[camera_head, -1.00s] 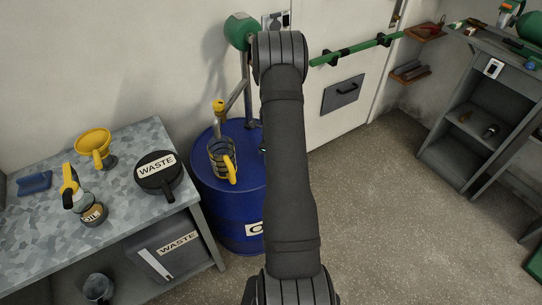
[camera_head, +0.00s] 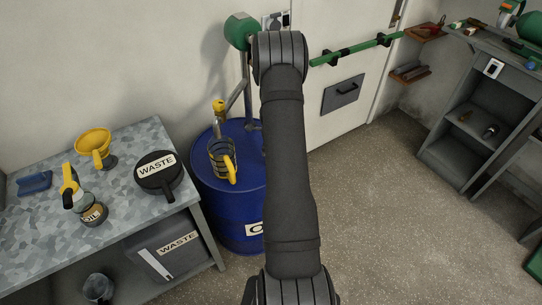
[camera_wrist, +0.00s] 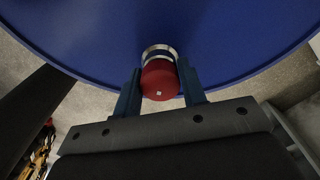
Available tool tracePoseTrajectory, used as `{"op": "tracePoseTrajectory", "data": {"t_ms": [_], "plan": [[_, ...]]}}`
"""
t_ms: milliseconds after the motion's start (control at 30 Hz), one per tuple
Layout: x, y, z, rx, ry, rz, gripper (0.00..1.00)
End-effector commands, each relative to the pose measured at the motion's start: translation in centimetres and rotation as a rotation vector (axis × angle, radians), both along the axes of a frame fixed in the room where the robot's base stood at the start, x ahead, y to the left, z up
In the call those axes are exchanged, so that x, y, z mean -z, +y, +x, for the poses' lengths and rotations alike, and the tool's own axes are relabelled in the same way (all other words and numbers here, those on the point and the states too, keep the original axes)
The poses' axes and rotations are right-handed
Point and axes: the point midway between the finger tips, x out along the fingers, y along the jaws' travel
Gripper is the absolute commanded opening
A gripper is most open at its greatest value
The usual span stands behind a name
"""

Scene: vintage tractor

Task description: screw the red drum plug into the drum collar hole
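The red drum plug (camera_wrist: 160,79) is between the two fingers of my gripper (camera_wrist: 159,72) in the wrist view. The fingers lie close against its sides, shut on it. A small pale square mark shows on its end face. The silver drum collar (camera_wrist: 158,49) shows as a ring just beyond the plug, by the edge of the blue drum top (camera_wrist: 245,35). The plug covers the collar's hole, and I cannot tell how deep it sits. In the head view, the blue drum (camera_head: 225,205) stands left of my arm, which hides my gripper, the plug and the collar.
A pump (camera_head: 243,32) and a wire holder with a yellow-handled tool (camera_head: 228,165) are at the drum. A workbench (camera_head: 115,215) with a funnel (camera_head: 93,146), oil can (camera_head: 92,212) and waste pan (camera_head: 158,172) stands left. Open floor (camera_head: 375,210) lies right.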

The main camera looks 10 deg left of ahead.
Motion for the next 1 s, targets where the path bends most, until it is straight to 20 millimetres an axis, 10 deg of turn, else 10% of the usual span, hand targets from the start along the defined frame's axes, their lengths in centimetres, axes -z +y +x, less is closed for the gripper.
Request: {"op": "tracePoseTrajectory", "data": {"t_ms": [133,267,667,1000], "plan": [[0.0,0.0,0.0,0.001,0.000,0.000,0.24],[0.0,0.0,0.0,0.001,0.000,0.000,0.62],[-0.7,0.0,0.1,0.002,-0.002,0.001,0.62],[-7.1,0.0,0.1,0.001,-0.004,0.001,0.62]]}}
